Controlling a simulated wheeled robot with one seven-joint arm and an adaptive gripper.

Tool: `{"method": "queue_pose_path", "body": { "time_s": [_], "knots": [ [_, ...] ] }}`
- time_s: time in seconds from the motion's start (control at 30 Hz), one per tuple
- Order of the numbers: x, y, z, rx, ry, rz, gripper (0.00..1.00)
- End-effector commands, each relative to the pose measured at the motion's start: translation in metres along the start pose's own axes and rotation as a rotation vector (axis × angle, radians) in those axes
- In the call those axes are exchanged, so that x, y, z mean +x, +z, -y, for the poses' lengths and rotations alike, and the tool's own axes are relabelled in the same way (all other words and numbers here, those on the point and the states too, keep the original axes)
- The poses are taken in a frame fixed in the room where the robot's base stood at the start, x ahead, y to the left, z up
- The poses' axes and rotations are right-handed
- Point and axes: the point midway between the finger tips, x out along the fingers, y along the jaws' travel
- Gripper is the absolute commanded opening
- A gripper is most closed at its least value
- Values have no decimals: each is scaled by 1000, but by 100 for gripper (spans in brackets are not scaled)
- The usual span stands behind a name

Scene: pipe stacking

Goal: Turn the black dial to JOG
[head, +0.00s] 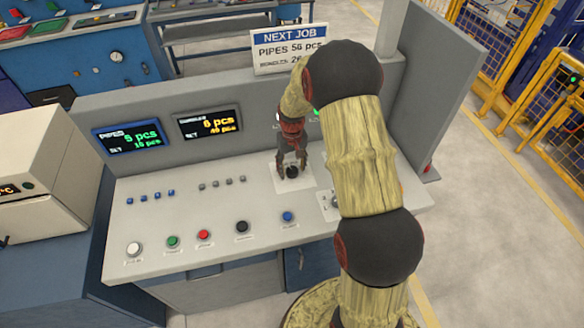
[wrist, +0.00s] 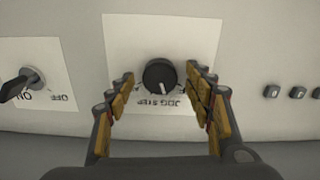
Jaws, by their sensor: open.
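The black dial (wrist: 160,75) is round and sits on a white label plate on the panel. Its white pointer line points down and slightly right in the wrist view. Printed words, JOG and STEP, show upside down below it, with JOG toward the right and STEP toward the left. My gripper (wrist: 158,80) is open, with one finger on each side of the dial; gaps show between the fingers and the dial. In the head view my gripper (head: 292,168) points down over the dial (head: 292,172), which shows between its fingertips.
A black ON/OFF switch (wrist: 18,85) on another plate is at the left in the wrist view. Small square buttons (wrist: 297,92) are at the right. Round push buttons, including a blue one (head: 288,217), line the panel front. An upright back panel with displays (head: 209,122) stands behind.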

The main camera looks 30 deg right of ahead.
Motion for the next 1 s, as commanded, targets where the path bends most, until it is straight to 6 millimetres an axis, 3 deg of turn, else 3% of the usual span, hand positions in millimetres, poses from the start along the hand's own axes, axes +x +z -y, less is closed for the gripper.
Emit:
{"method": "queue_pose_path", "body": {
  "time_s": [0.17, 0.6, 0.8, 1.0],
  "knots": [
    [-23, -1, 0, 0, 0, -4, 53],
    [-103, -1, 0, 0, 0, -3, 53],
    [-117, 0, 0, 0, 0, -1, 53],
    [-118, 0, 0, 0, 0, -1, 53]
  ]
}}
